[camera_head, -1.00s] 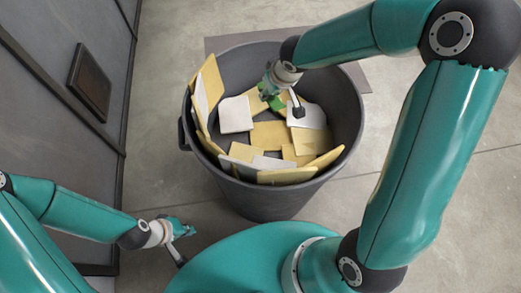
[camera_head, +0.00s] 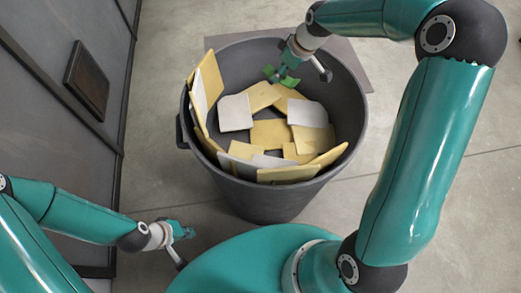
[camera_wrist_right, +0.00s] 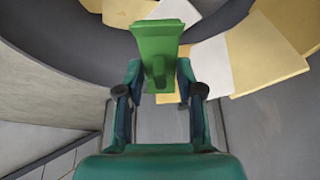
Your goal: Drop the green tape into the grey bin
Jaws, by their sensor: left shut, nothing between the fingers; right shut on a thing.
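The green tape (camera_head: 288,81) is held in my right gripper (camera_head: 281,74), over the far part of the grey bin's opening in the head view. In the right wrist view the tape (camera_wrist_right: 157,45) shows as a green block between the fingertips of my right gripper (camera_wrist_right: 158,85). The grey bin (camera_head: 349,92) stands upright on the floor and holds several yellow and white flat pieces (camera_head: 270,133). The tape's height above these pieces is hard to tell. My left gripper (camera_head: 188,231) is shut and empty, low at the left, outside the bin.
A grey wall (camera_head: 60,110) with a dark panel (camera_head: 87,79) runs along the left side. A flat dark mat (camera_head: 222,43) lies under or behind the bin. Bare concrete floor (camera_head: 450,220) is open to the right.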

